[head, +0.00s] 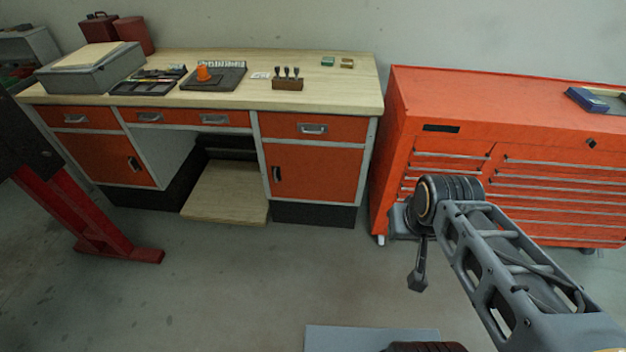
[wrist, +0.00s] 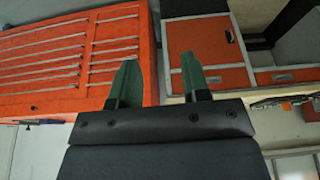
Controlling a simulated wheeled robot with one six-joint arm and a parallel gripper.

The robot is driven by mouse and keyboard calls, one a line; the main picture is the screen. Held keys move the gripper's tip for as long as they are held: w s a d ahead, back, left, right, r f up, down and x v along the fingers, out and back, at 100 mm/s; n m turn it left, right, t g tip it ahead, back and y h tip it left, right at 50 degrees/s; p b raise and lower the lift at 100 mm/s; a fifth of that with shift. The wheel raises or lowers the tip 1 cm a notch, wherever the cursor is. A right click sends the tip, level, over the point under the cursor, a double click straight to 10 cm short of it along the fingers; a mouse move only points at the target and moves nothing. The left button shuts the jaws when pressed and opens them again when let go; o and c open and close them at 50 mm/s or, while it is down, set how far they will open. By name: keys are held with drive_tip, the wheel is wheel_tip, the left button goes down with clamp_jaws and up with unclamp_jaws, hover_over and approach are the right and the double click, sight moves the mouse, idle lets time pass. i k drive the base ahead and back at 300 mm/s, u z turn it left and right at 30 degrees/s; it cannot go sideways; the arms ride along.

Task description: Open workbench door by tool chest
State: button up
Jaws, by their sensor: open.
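The orange workbench door (head: 318,172) is the right-hand cabinet door of the bench, beside the tool chest (head: 500,150). It looks shut. Its dark upright handle (head: 277,174) is near its left edge. The wrist view is upside down: there the door (wrist: 200,45) is right of centre, with its handle (wrist: 229,37) near its right edge. My gripper (wrist: 158,75) is open and empty, its two greenish fingers apart. The fingers appear in front of the gap between chest and door, not touching the handle. In the head view the fingers are not clear.
A drawer (head: 312,128) is above the door. A wooden platform (head: 226,192) sits low in the knee space, left of the door. A red stand (head: 100,215) is at far left. The floor (head: 250,270) before the door is clear.

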sight(299, 171)
drive_tip(key=k, duration=0.55)
drive_tip(key=u, duration=0.6)
drive_tip(key=i, duration=0.9)
drive_tip(key=u, duration=0.45)
drive_tip(key=i, duration=1.1)
drive_tip(key=z, duration=0.15)
